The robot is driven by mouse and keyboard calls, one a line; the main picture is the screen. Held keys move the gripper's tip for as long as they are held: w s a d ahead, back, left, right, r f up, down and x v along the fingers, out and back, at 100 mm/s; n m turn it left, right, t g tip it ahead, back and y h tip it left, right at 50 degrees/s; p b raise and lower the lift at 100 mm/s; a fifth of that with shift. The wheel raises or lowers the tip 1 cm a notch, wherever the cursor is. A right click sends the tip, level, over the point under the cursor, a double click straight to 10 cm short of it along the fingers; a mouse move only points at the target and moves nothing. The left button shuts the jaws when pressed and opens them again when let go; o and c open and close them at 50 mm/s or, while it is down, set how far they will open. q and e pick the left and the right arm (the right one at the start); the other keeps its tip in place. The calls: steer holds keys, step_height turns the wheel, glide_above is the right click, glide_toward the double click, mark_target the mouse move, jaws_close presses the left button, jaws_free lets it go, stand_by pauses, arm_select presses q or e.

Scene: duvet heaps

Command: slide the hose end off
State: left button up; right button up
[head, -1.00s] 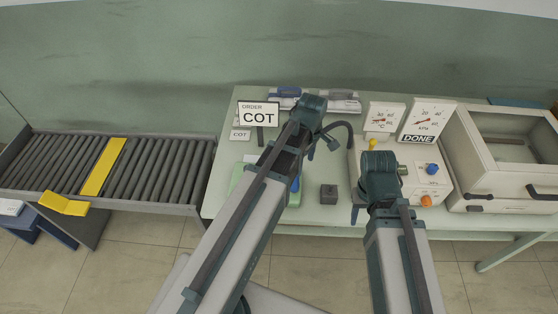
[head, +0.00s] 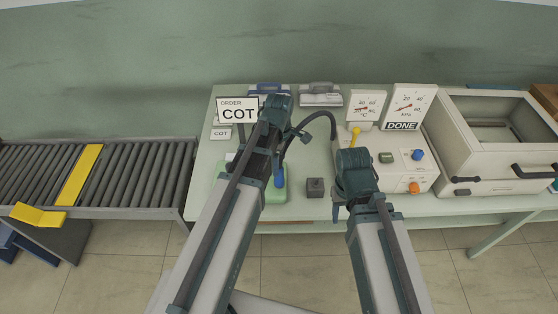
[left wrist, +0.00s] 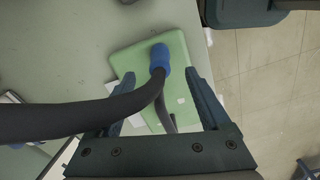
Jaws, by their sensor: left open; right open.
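The dark hose (head: 318,117) arcs from beside the white gauge unit down to a blue hose end (head: 280,178), which sits at a green bag-like pad (head: 285,195) on the table. In the left wrist view the blue end (left wrist: 160,56) stands on the green pad (left wrist: 178,45), and the hose (left wrist: 90,117) runs off left. My left gripper (left wrist: 158,76) is open, its fingers apart on either side of the blue end; I cannot tell whether they touch it. My right gripper (head: 340,207) is open in front of the gauge unit, holding nothing visible.
A small grey block (head: 315,188) stands between pad and right gripper. The gauge unit (head: 405,172) has coloured knobs, two gauges and a DONE sign (head: 401,126). An open-topped cream box (head: 485,165) stands right. A COT order sign (head: 238,114) is behind; a roller conveyor (head: 110,175) is left.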

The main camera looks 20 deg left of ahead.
mark_target(279, 177)
arm_select(q)
step_height(279, 177, down, 9)
steer(key=b, duration=0.8)
jaws_close()
steer(key=shift+r, duration=0.1)
